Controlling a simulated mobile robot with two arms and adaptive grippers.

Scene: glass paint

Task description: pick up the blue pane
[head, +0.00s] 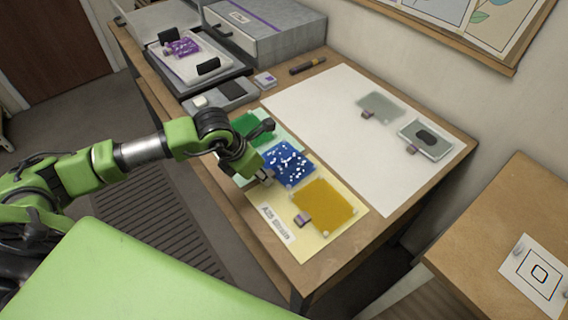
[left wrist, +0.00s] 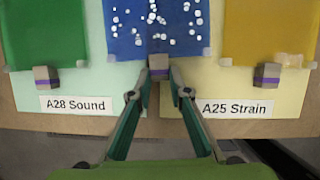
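The blue pane (head: 289,164), speckled with white bits, lies flat between the green pane and the amber pane. My left gripper (left wrist: 160,77) is at this near edge, one fingertip on each side of the tab. Its fingers are apart, with a narrow gap seeming to show beside the tab; contact is hard to tell. In the head view my left arm partly hides the tab. My right gripper is not in view.
The green pane (head: 251,129) lies close on one side and the amber pane (head: 324,205) on the other, with its own tab. A large white sheet (head: 345,130) holds a grey pane (head: 381,106) and a framed pane (head: 426,139). Grey boxes (head: 262,27) stand at the back.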

